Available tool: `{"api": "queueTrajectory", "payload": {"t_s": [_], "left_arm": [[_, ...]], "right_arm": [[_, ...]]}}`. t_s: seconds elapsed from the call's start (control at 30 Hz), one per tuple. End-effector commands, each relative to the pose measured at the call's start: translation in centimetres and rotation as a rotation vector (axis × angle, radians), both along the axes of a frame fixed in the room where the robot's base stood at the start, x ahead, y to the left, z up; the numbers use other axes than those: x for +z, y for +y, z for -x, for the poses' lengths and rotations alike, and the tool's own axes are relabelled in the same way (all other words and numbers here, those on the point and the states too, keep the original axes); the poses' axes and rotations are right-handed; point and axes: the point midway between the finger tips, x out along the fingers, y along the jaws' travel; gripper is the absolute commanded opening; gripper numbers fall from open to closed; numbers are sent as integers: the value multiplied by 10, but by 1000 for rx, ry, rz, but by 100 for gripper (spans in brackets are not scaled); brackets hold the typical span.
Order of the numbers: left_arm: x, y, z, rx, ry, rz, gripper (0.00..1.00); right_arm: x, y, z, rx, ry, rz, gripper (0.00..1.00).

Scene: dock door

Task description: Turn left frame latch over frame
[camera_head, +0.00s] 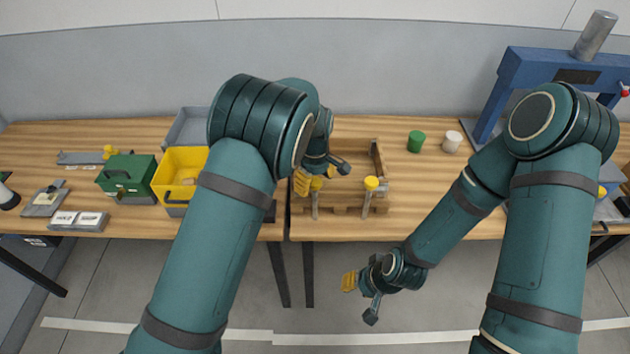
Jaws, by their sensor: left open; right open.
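A wooden frame (352,202) stands at the front edge of the table, right of the middle table gap. Two upright pieces with yellow knobs show at its front: the left frame latch (316,205) and the right latch (371,184). My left gripper (303,183) is open at the frame's left end, with its yellow fingers right beside the left latch's yellow knob. I cannot tell whether they touch it. My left wrist and arm hide the frame's left back part. My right gripper (350,281) is open and empty, low in front of the table.
A green cup (415,141) and a white cup (452,141) stand behind right. A blue press frame (515,75) stands at the far right.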

Motion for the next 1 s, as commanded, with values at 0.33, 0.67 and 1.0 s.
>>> {"api": "queueTrajectory", "payload": {"t_s": [0.33,0.67,1.0], "left_arm": [[0,0,0,0,0,0,22],[0,0,0,-12,0,0,0],[0,0,0,-175,0,1,0]], "right_arm": [[0,0,0,0,0,0,34],[0,0,0,0,0,0,34],[-3,0,0,0,0,0,34]]}}
